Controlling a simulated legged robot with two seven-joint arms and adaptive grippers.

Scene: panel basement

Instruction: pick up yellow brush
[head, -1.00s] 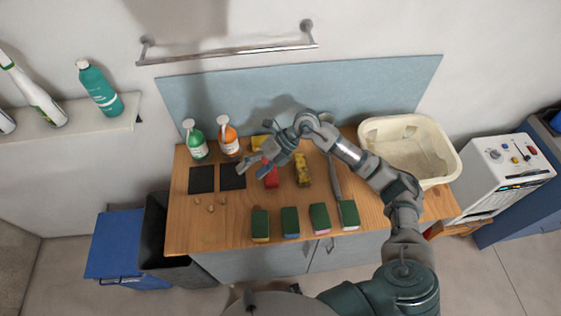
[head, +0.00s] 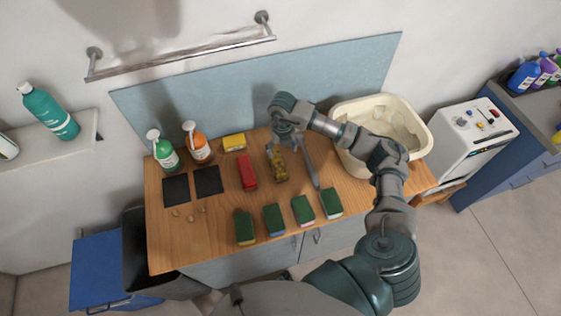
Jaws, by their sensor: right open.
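A yellow mottled, brush-like block (head: 280,168) lies on the wooden table top, and its far end is partly covered by my right gripper. A plainer yellow block (head: 234,142) lies farther back, behind the red block (head: 247,172). I cannot tell for certain which yellow thing is the brush. My right gripper (head: 281,150) is open and empty, over the far end of the mottled block; whether it touches is unclear. My left gripper is not in view.
A long grey tool (head: 311,168) lies just right of the mottled block. Several green-topped sponges (head: 274,220) line the front edge. Green (head: 163,152) and orange (head: 196,145) spray bottles stand at back left. A cream basin (head: 352,165) is at right.

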